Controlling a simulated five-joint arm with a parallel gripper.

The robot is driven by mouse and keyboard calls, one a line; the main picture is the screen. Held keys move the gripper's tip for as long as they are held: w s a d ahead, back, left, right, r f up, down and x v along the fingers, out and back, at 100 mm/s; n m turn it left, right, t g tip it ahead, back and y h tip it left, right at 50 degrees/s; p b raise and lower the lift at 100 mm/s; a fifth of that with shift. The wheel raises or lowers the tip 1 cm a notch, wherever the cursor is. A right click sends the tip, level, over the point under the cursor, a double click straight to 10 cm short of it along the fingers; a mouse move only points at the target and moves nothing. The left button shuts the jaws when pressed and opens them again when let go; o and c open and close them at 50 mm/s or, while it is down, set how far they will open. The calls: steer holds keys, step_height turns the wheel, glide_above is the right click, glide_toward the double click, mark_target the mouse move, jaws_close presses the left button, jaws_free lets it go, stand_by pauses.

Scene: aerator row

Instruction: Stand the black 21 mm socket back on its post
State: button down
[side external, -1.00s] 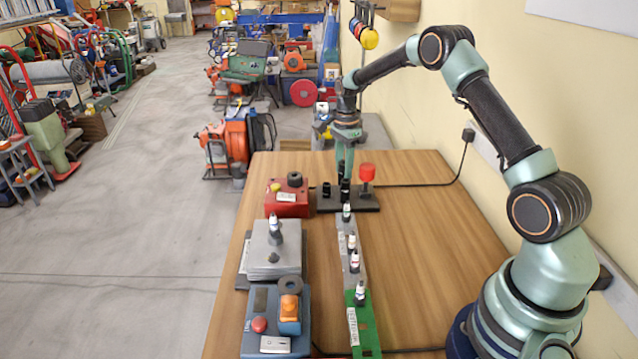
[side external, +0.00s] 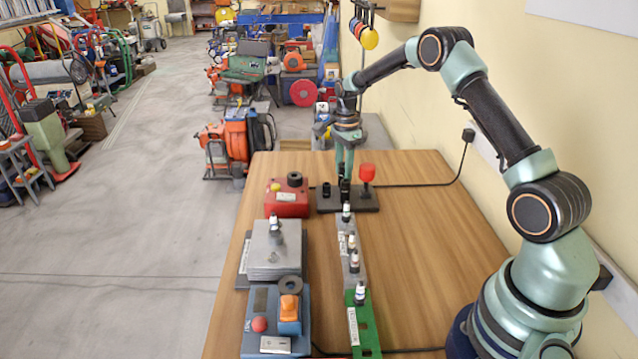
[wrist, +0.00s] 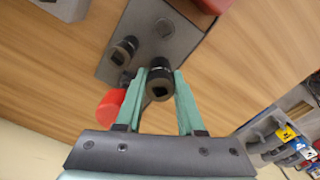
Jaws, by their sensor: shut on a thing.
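My gripper (side external: 343,174) is over the dark base plate (side external: 367,206) at the far end of the table. Its teal fingers are shut on a black socket (wrist: 159,82), which shows its square opening to the wrist camera. In the side view the held socket (side external: 344,193) is low over the plate, partly hidden by the fingers. I cannot tell whether it touches a post or the plate. No size marking is readable.
A red knob-topped piece (side external: 367,174) stands close right of my gripper. A red box (side external: 287,203) is left of the plate. Small bottles (side external: 355,262) stand in a row in front.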

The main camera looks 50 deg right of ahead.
steer(key=shift+f, duration=0.8)
steer(key=shift+c, duration=2.2)
jaws_free()
steer(key=shift+r, duration=3.5)
steer(key=shift+r, duration=0.1)
